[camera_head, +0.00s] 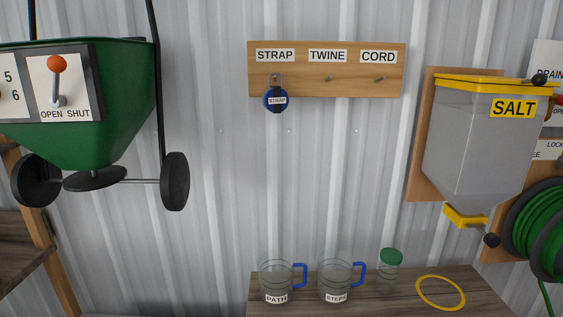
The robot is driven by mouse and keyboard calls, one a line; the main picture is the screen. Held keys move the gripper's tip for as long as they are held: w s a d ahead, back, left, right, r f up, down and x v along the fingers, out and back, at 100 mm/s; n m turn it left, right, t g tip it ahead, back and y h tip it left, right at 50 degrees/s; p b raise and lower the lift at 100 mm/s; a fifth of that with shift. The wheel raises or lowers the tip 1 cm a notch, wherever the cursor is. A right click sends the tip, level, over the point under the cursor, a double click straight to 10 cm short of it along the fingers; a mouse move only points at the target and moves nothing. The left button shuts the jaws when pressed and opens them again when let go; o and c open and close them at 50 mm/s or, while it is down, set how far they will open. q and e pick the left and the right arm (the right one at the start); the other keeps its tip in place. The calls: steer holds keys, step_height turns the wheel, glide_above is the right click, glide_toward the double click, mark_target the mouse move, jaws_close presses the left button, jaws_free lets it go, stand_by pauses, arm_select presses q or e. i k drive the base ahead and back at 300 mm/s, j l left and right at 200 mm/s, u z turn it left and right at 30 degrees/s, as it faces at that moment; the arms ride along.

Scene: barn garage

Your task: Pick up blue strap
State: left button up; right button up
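The blue strap (269,99) is a small round coil with a dark band and a white STRAP label. It hangs from a metal hook under the STRAP sign on a wooden board (366,84) on the wall. The TWINE and CORD pegs to its right are empty. Neither my left nor my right gripper is in the head view.
Below the board, a wooden bench (386,304) holds a PATH jug (275,274), a STEPS jug (334,275), a green-lidded jar (389,273) and a yellow ring (420,294). A green spreader (125,110) hangs left. A SALT dispenser (465,145) and green hose (535,230) are right.

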mark_target(276, 100)
steer(key=z, duration=0.8)
steer(key=k+j+z, duration=0.15)
steer(key=z, duration=0.3)
steer(key=k+j+z, duration=0.15)
steer(key=z, duration=0.3)
steer(key=k+j, duration=0.15)
steer(key=k, duration=0.15)
steer(key=i+j, duration=0.15)
steer(key=j, duration=0.1)
